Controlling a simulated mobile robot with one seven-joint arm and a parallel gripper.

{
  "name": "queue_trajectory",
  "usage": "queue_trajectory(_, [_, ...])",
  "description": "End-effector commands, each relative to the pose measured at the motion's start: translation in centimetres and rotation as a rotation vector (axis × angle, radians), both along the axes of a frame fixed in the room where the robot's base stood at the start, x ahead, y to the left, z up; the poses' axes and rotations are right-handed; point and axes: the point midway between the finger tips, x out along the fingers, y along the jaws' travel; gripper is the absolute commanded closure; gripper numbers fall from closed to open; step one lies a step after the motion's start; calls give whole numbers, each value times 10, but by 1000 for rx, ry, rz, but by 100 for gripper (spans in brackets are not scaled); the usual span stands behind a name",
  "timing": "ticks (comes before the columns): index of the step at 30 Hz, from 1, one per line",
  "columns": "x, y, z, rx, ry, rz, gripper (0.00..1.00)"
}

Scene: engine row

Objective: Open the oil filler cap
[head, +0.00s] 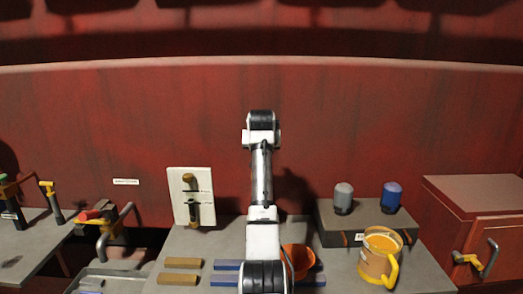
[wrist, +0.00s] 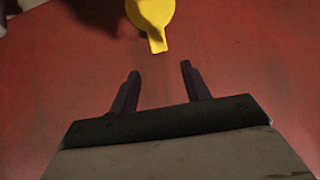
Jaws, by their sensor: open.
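A bright yellow round piece with a short tab, likely the oil filler cap (wrist: 153,14), is at the top of the wrist view, partly cut off by the frame edge. It stands out against a red surface. My gripper (wrist: 160,70) is open and empty, its two dark fingers apart. The tab lies just beyond the fingertips in the picture, near the middle of the gap, with no contact visible. In the head view my arm rises in the middle, and the gripper cannot be made out there. I cannot match the yellow piece to a thing in the head view.
A grey bench (head: 190,243) stands before the red wall (head: 350,110). It holds a yellow-orange jug (head: 374,262), an orange vessel (head: 299,256) partly behind my arm, and a white panel (head: 205,180). A grey block (head: 335,222) bears grey and blue caps. A red box (head: 480,200) is at right.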

Motion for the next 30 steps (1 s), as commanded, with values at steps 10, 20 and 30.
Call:
queue_trajectory(10, [-36,0,29,0,-3,0,53])
queue_trajectory(20, [-38,0,31,0,-1,0,53])
queue_trajectory(30, [-52,124,59,-52,-397,170,53])
